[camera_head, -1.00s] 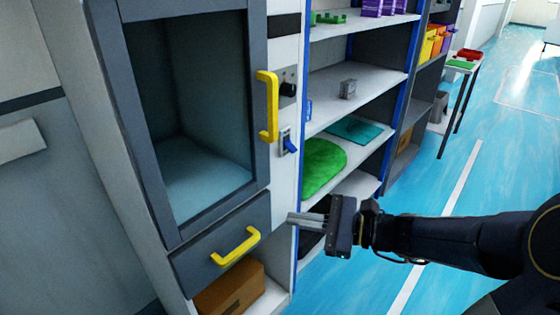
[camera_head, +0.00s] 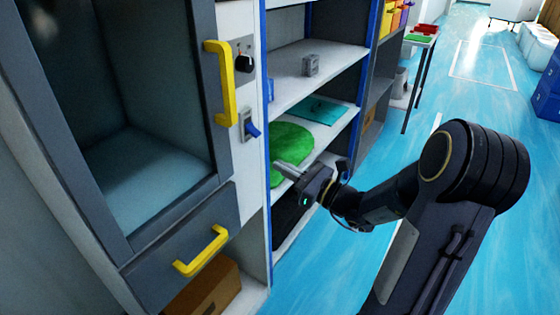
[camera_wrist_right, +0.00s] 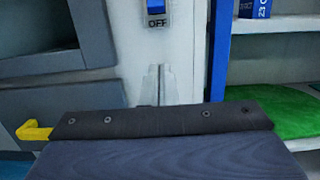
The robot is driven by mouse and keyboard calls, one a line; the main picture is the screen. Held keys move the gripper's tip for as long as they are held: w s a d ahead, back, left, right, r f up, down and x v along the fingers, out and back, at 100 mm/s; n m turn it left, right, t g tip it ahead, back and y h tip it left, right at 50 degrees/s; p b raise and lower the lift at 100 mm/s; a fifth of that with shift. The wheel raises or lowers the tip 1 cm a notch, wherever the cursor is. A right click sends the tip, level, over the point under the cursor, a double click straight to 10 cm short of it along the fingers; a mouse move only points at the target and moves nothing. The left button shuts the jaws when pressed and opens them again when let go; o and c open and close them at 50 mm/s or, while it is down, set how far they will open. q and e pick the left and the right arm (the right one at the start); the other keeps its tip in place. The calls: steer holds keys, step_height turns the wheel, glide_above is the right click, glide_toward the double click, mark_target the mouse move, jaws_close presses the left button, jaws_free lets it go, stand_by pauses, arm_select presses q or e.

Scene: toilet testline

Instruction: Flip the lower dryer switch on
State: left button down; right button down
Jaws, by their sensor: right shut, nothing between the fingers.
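The lower dryer switch (camera_head: 250,126) is a blue lever on a grey plate, on the white strip right of the dark cabinet door. In the head view its lever juts out and down. The right wrist view shows the blue lever (camera_wrist_right: 157,5) at the top edge, just above an OFF label. My right gripper (camera_head: 279,167) is shut and empty, below and to the right of the switch and apart from it. Its fingertips (camera_wrist_right: 160,70) point up below the OFF label in the wrist view. My left gripper is not in view.
A black knob (camera_head: 243,63) sits above the switch. A yellow door handle (camera_head: 220,84) stands close on the left, with a yellow drawer handle (camera_head: 201,251) lower down. Open shelves (camera_head: 335,75) with a green mat (camera_head: 291,140) are on the right.

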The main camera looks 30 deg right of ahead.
mark_target(254, 132)
steer(key=x, duration=0.7)
steer(key=shift+w+a, duration=0.2)
steer(key=shift+s+d+r, duration=0.1)
steer(key=shift+s+r, duration=0.15)
steer(key=shift+r, duration=0.65)
steer(key=shift+s+d+r, duration=0.15)
steer(key=shift+s+r, duration=0.1)
steer(key=shift+r, duration=0.65)
